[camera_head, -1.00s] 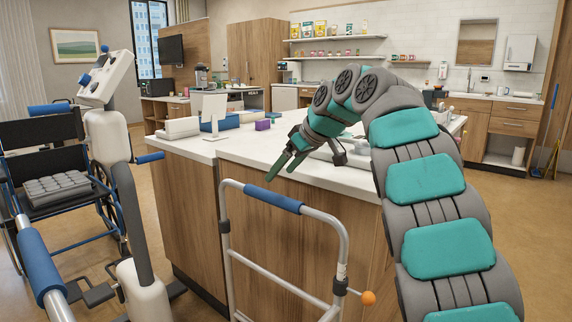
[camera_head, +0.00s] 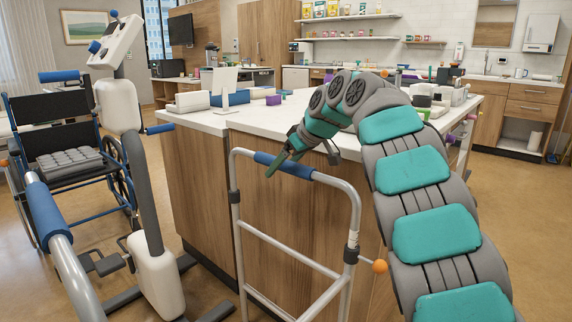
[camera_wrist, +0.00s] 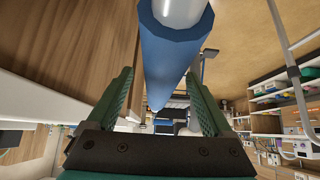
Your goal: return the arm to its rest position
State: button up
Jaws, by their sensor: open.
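My arm, in teal and grey segments, rises on the right of the head view and bends over toward the counter. My gripper (camera_head: 278,163) is at its far end, open, with dark green fingers and nothing seen held. It hangs right by the blue grip (camera_head: 285,166) of a metal walking frame, in front of the counter's near edge. In the wrist view the two fingers of my gripper (camera_wrist: 157,78) stand apart. A blue padded tube (camera_wrist: 172,50) runs down the middle between them in the picture. I cannot tell whether a finger touches it.
A white-topped wooden counter (camera_head: 262,122) stands behind the gripper, with boxes and bottles on it. The walking frame (camera_head: 238,212) stands close in front. Open floor (camera_head: 530,225) lies at right.

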jog(key=shift+c, duration=0.3)
grip_shut()
dwell(0.4)
jog(key=shift+r, duration=0.15)
jog(key=shift+r+p, duration=2.65)
jog(key=shift+r, duration=1.05)
jog(key=shift+o, duration=0.3)
grip_release()
jog(key=shift+f, duration=0.1)
